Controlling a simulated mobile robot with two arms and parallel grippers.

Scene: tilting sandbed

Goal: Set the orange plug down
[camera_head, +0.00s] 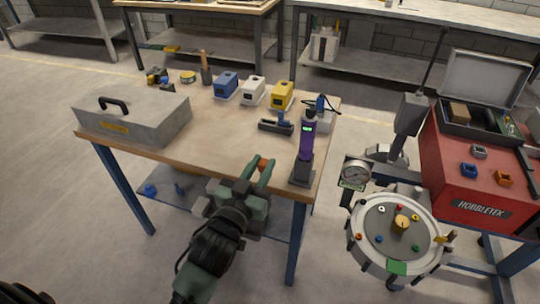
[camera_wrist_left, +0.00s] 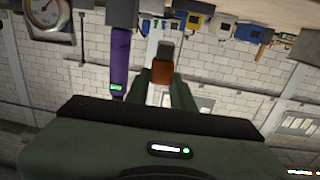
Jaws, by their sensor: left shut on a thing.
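The orange plug (camera_head: 264,163) is a small block held between the fingertips of my left gripper (camera_head: 262,172). The gripper is shut on it, near the front edge of the wooden workbench (camera_head: 215,125). In the left wrist view the orange plug (camera_wrist_left: 161,72) shows between the two green fingers (camera_wrist_left: 160,84), with a grey part beyond it. Its underside is hidden, and I cannot tell whether it touches the bench. My right gripper is not in view.
A purple device (camera_head: 307,140) stands on a dark base right of my gripper. A grey case (camera_head: 135,118) is at left; blue, white and yellow boxes (camera_head: 283,95) stand behind. A round drum (camera_head: 397,265) and red cabinet (camera_head: 455,175) are at right. The bench's middle is clear.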

